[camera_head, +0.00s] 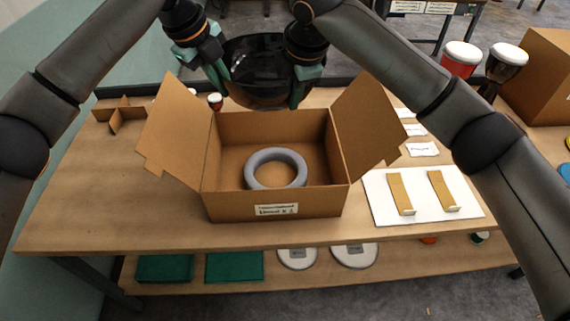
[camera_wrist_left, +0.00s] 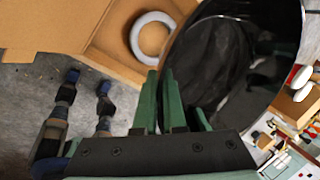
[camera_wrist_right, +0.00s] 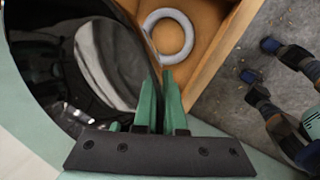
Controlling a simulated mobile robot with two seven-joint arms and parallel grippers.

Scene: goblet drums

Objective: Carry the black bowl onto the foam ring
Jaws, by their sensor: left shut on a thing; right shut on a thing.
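The black bowl (camera_head: 258,72) is glossy and hangs in the air behind and above the open cardboard box. My left gripper (camera_head: 222,76) is shut on the bowl's left side, and my right gripper (camera_head: 298,82) is shut on its right side. The bowl also shows in the left wrist view (camera_wrist_left: 232,60) and the right wrist view (camera_wrist_right: 85,60), with its wall at the green fingers. The grey foam ring (camera_head: 275,169) lies flat on the floor of the box (camera_head: 272,203). The ring shows uncovered in both wrist views (camera_wrist_left: 152,38) (camera_wrist_right: 168,34).
The box's side flaps (camera_head: 176,130) (camera_head: 366,125) stand out at left and right. A white board (camera_head: 422,196) with two tan strips lies right of the box. A cardboard divider (camera_head: 120,115) stands at left. Red and black drums (camera_head: 460,60) (camera_head: 503,64) stand at back right.

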